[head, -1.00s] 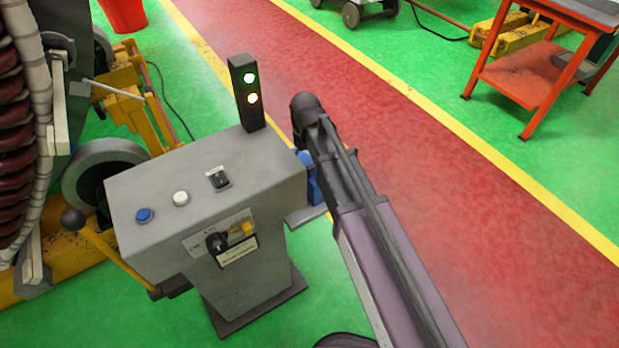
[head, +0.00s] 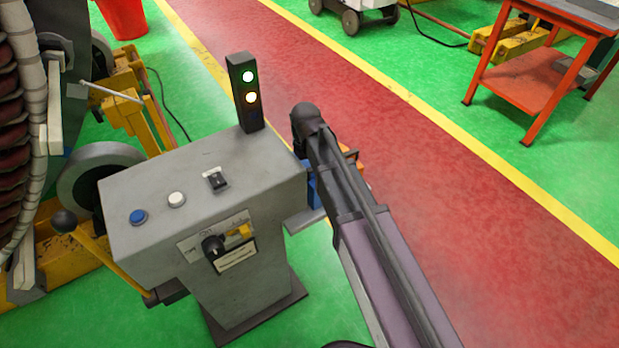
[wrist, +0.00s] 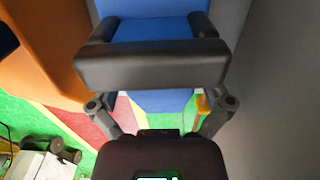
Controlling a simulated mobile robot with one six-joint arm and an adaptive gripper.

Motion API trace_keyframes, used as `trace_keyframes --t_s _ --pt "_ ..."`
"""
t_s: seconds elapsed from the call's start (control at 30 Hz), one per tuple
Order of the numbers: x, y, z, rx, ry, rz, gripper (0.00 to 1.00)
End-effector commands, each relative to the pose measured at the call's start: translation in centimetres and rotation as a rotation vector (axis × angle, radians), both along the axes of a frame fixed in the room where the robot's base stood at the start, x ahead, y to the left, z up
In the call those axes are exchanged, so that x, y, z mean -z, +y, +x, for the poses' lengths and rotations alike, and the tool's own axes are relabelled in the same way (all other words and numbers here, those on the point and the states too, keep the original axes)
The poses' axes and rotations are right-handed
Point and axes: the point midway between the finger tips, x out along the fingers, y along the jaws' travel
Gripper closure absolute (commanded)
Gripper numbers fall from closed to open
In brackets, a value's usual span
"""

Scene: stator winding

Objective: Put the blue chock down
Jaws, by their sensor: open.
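The blue chock (head: 312,188) shows beside the grey control pedestal, at the small side shelf (head: 304,220). My arm hides most of it in the head view. In the wrist view the blue chock (wrist: 155,8) is close up, with blue showing above and below the dark finger pads. My gripper (wrist: 152,36) is open around or right at the blue chock; I cannot tell whether a pad touches it. The chock's contact with the shelf is hidden.
The grey pedestal (head: 205,190) has buttons, a selector and a lit signal tower (head: 245,95). An orange object (wrist: 50,50) is close to the chock, also partly seen behind my arm (head: 350,165). A yellow lever (head: 100,250) is at left. The red walkway to the right is clear.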

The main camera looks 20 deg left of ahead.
Motion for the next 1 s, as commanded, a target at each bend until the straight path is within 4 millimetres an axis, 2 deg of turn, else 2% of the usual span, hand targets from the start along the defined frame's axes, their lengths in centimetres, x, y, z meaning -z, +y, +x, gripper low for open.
trace_keyframes --t_s 0.07,0.1,0.33,0.73,1.0 --pt "0.0 0.0 0.0 0.000 0.000 0.000 0.00" --pt "0.0 0.0 0.0 0.000 0.000 0.000 0.06" --pt "0.0 0.0 0.0 0.000 0.000 0.000 0.74" --pt "-0.2 0.0 0.0 0.000 0.001 0.001 0.76" --pt "-1.5 0.0 0.0 0.001 0.000 0.000 0.76"
